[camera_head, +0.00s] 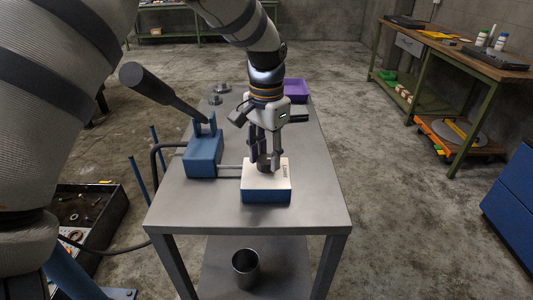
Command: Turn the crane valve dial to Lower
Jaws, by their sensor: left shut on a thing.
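The crane valve is a white-topped blue box (266,193) near the front of the metal table. A dark dial (264,163) stands on its top face, partly hidden by the fingers. Small lettering shows on the white face to the right of the dial, and I cannot read it surely. My left gripper (265,160) points down over the box, with its fingers around the dial and shut on it. Which way the dial points is hidden. My right gripper is not in view.
A blue pump with a dark lever handle (160,90) stands left of the box, joined by a pipe. A purple bin (295,90) is behind the gripper. A metal cup (246,268) stands on the lower shelf. The table's right front is clear.

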